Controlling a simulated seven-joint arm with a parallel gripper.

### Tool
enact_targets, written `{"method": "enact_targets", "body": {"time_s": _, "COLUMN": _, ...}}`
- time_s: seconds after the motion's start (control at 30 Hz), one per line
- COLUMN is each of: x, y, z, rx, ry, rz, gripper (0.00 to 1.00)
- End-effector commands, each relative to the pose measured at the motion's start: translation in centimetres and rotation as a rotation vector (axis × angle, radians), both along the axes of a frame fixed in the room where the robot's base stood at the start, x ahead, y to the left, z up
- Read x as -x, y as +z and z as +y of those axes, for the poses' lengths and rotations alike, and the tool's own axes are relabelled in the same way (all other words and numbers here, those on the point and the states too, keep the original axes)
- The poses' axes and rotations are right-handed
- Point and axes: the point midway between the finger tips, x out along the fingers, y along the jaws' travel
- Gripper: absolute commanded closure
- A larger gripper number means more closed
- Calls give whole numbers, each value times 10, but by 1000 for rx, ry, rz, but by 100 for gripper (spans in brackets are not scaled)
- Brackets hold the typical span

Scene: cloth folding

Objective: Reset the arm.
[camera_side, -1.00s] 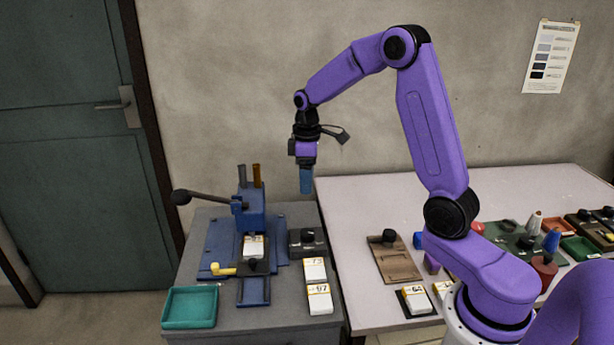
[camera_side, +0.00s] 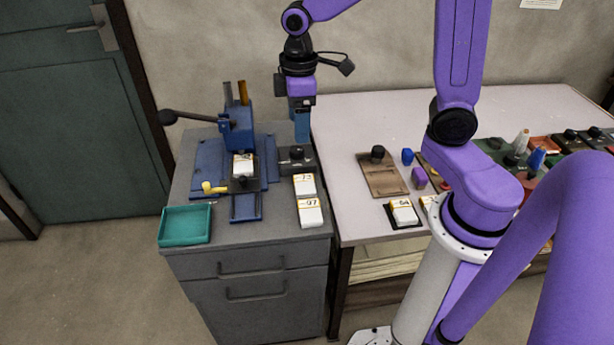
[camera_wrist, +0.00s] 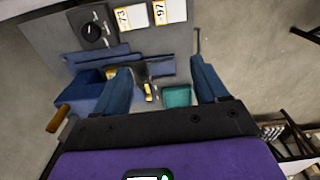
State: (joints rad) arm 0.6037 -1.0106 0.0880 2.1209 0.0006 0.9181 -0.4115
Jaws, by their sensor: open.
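My gripper (camera_side: 302,138) hangs pointing down from my purple arm, above the back right part of a grey cabinet (camera_side: 250,238). In the wrist view its two blue fingers (camera_wrist: 160,68) are spread apart with nothing held between them. Below and beyond the fingers lie a blue lever press (camera_side: 238,135), a teal tray (camera_side: 185,225) and two white cards (camera_side: 310,214) marked 73 and 97. The upper elbow of my arm is cut off by the top edge of the side view.
A dark block with a black knob (camera_side: 296,156) is close below my gripper in the side view. The press's lever (camera_side: 185,117) sticks out left. A pale table (camera_side: 345,140) at the right holds a brown board (camera_side: 383,177) and several small items.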

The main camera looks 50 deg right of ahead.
Motion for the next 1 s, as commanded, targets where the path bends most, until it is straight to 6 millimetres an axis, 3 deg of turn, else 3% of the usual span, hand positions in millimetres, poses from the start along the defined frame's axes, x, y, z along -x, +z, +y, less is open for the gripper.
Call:
{"method": "enact_targets", "body": {"time_s": 0.3, "x": 90, "y": 6, "z": 28, "rx": -7, "ry": 121, "rz": -5, "gripper": 27}}
{"method": "enact_targets", "body": {"time_s": 0.6, "x": 171, "y": 4, "z": 26, "rx": -15, "ry": 226, "rz": -6, "gripper": 27}}
{"method": "enact_targets", "body": {"time_s": 0.8, "x": 202, "y": 2, "z": 18, "rx": -17, "ry": 268, "rz": -5, "gripper": 27}}
{"method": "enact_targets", "body": {"time_s": 1.0, "x": 210, "y": 1, "z": 16, "rx": -18, "ry": 279, "rz": -4, "gripper": 27}}
